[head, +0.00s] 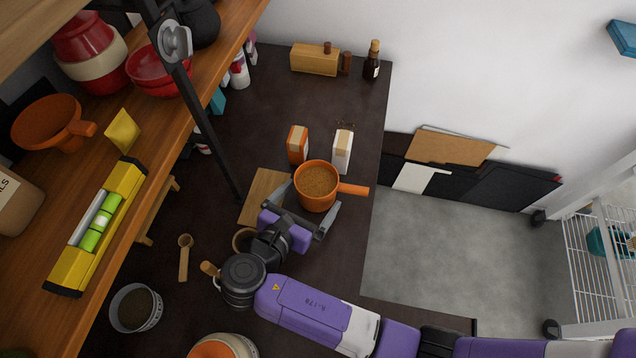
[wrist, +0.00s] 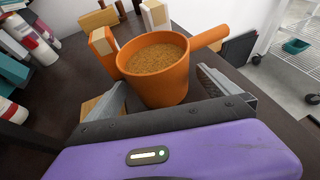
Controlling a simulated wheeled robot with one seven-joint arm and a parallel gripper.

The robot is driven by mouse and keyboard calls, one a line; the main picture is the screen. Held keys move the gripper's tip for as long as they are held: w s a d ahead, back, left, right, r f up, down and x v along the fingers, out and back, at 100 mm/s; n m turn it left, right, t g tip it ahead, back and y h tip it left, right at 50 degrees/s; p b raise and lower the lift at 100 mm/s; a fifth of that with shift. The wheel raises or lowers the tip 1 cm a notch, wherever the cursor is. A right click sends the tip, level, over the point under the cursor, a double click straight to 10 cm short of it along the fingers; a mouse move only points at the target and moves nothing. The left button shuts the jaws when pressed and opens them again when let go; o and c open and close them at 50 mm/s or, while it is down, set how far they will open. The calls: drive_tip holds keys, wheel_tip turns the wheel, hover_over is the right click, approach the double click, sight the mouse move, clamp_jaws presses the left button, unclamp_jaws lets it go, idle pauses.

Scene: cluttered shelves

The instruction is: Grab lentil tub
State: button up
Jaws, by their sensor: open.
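The lentil tub is an orange, pot-like tub (head: 315,187) with a side handle, filled with brown lentils, standing upright on the dark counter. In the wrist view the tub (wrist: 158,78) stands just ahead of the purple gripper body, with its handle pointing to the upper right. My gripper (head: 304,208) is open, with one grey finger on each side of the tub. In the wrist view the gripper's fingers (wrist: 160,98) flank the lower part of the tub; I cannot tell whether either touches it. The tub's base is partly hidden by the gripper.
An orange-and-tan carton (head: 297,146) and a white carton (head: 342,152) stand close behind the tub. A wooden board (head: 262,192) lies to its left. A dark post (head: 212,150) and wooden shelf (head: 165,130) are further left. The counter's right edge is close.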

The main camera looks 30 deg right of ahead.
drive_tip(key=x, duration=0.4)
drive_tip(key=shift+w+d+f+p, duration=0.1)
drive_tip(key=shift+f+p, duration=0.1)
drive_tip(key=shift+p, duration=0.1)
drive_tip(key=c, duration=1.8)
